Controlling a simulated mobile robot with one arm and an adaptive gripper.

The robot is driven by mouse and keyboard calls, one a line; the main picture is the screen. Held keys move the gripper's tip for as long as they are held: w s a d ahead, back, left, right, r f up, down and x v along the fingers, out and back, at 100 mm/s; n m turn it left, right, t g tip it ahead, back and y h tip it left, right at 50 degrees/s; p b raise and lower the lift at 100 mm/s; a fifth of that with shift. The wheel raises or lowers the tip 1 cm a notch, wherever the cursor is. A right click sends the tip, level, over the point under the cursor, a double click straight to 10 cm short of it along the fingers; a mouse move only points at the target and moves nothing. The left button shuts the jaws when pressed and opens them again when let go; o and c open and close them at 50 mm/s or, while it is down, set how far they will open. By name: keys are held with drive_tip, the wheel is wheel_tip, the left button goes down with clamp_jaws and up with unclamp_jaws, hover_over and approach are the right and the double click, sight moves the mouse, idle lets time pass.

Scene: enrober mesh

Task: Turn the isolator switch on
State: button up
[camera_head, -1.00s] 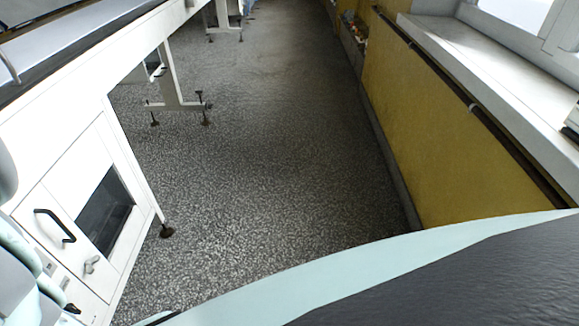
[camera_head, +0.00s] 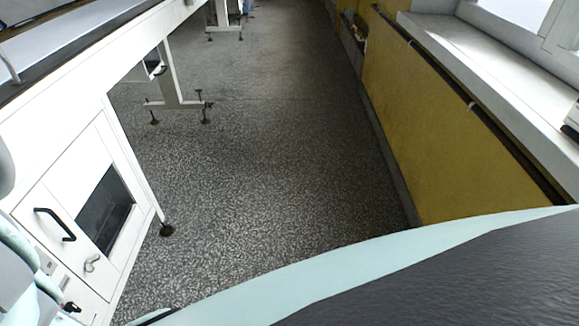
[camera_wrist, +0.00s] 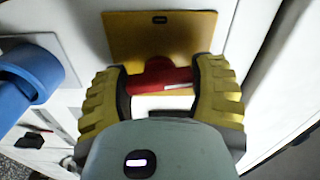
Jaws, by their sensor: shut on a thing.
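The isolator switch shows in the wrist view as a red handle (camera_wrist: 158,72) on a yellow plate (camera_wrist: 190,32). The plate is fixed to a white panel. A pale strip shows on the right part of the red handle. My gripper (camera_wrist: 163,82) has its two yellow ribbed fingers on either side of the red handle and is shut on it. The gripper's pale body hides the area below the handle. In the head view the switch cannot be made out; parts of my arm show at the lower left edge.
A blue cylindrical part (camera_wrist: 35,72) sticks out close to the left of my gripper. In the head view the white machine (camera_head: 100,130) with a black door handle (camera_head: 55,224) stands at left. A yellow wall panel (camera_head: 430,130) is at right. The speckled floor (camera_head: 260,150) between is clear.

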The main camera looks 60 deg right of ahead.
drive_tip(key=shift+r+m, duration=0.15)
drive_tip(key=shift+m, duration=0.15)
idle(0.4)
drive_tip(key=shift+m, duration=0.7)
idle(1.7)
idle(0.3)
drive_tip(key=o, duration=1.2)
drive_tip(key=shift+s+d+f, duration=0.1)
drive_tip(key=shift+s+f, duration=0.05)
drive_tip(key=shift+f, duration=0.05)
drive_tip(key=shift+s+d+f, duration=0.1)
drive_tip(key=shift+s, duration=0.05)
drive_tip(key=v, duration=0.7)
